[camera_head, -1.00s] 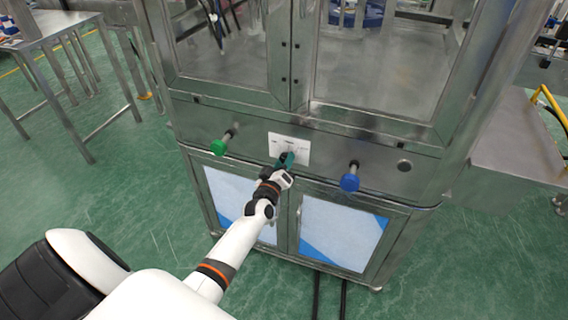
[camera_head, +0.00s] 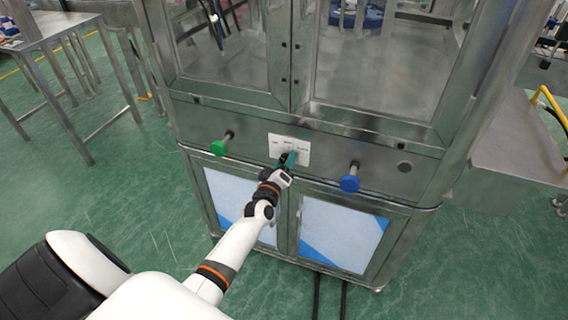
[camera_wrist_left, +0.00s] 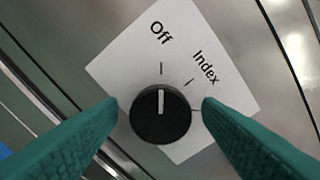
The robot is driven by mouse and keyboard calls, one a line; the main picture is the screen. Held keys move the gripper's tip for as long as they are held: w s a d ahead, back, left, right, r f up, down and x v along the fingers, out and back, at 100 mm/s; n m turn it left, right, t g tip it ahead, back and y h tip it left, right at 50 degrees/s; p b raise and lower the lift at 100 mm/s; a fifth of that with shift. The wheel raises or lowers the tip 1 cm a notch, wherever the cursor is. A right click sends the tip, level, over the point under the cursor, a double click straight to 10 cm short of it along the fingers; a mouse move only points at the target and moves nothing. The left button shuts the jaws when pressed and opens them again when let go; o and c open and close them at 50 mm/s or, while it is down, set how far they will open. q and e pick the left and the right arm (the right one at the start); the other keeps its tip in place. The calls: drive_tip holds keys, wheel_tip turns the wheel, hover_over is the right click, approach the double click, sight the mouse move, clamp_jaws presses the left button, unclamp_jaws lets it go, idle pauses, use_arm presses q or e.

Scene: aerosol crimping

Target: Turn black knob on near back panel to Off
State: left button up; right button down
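The black knob (camera_wrist_left: 160,122) sits on a white label plate (camera_wrist_left: 122,68) in the left wrist view. Its white pointer line points up at the tick under the word "Off"; the word "Index" is to the right. My left gripper (camera_wrist_left: 159,104) is open, with one green finger on each side of the knob and a visible gap to it. In the head view my left gripper (camera_head: 288,159) is at the white plate (camera_head: 303,147) on the steel cabinet panel and hides the knob. My right gripper is not in view.
A green button (camera_head: 218,147) sticks out left of the plate and a blue button (camera_head: 350,180) sticks out to its right. Cabinet doors (camera_head: 340,232) are below and glass windows above. A steel table (camera_head: 45,30) stands at the left.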

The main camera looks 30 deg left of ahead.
use_arm(q)
drive_tip(key=v, duration=1.2)
idle(0.4)
drive_tip(key=s+d+f+m+g+h, duration=0.1)
drive_tip(key=s+d+f+m+g, duration=0.2)
drive_tip(key=f, duration=0.6)
drive_tip(key=s+d+f+m+g+h, duration=0.2)
drive_tip(key=s+d+f, duration=0.15)
drive_tip(key=f, duration=0.55)
drive_tip(key=s+d+f+m+g+h, duration=0.1)
drive_tip(key=s+d+f+m+g, duration=0.15)
drive_tip(key=s+f, duration=0.45)
drive_tip(key=s+f+m+g, duration=0.2)
drive_tip(key=s+f, duration=0.4)
drive_tip(key=s, duration=0.3)
drive_tip(key=s+d+f+m+g, duration=0.1)
drive_tip(key=s+f+m+g, duration=0.2)
drive_tip(key=s+f, duration=0.3)
drive_tip(key=s+d+f+m+g, duration=0.1)
drive_tip(key=s+f+m+g, duration=0.2)
drive_tip(key=s, duration=0.9)
wheel_tip(320, 180, down, 4)
drive_tip(key=shift+s+r+g, duration=0.2)
drive_tip(key=shift+r+g, duration=0.05)
drive_tip(key=shift+g, duration=0.3)
